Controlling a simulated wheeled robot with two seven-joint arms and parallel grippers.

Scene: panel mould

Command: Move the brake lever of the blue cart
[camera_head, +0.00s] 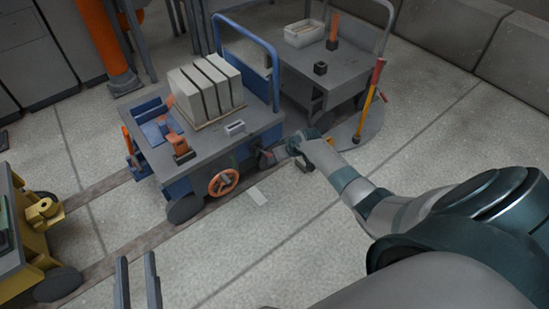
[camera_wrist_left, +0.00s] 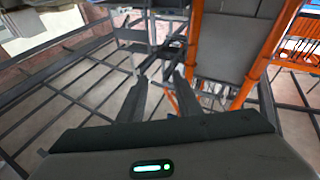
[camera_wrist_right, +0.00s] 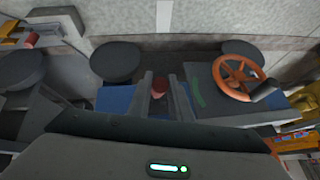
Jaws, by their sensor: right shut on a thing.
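The blue cart (camera_head: 205,148) stands left of centre in the head view, carrying grey blocks, with an orange handwheel (camera_head: 223,183) on its near side. My right gripper (camera_head: 268,157) is at that side, right of the handwheel. In the right wrist view, the red-brown knob of the brake lever (camera_wrist_right: 159,87) sits between the fingers of my right gripper (camera_wrist_right: 160,92), which is shut on it. The lever's shaft is mostly hidden. My left gripper (camera_head: 137,280) is at the bottom of the head view, far from the cart. Its fingers (camera_wrist_left: 163,90) are apart and empty.
A grey cart (camera_head: 335,80) with a white bin stands behind. A yellow post with a red top (camera_head: 370,95) stands right of it. A yellow machine (camera_head: 40,215) is at the left edge. A green arc (camera_wrist_right: 195,92) marks the cart's side beside the knob.

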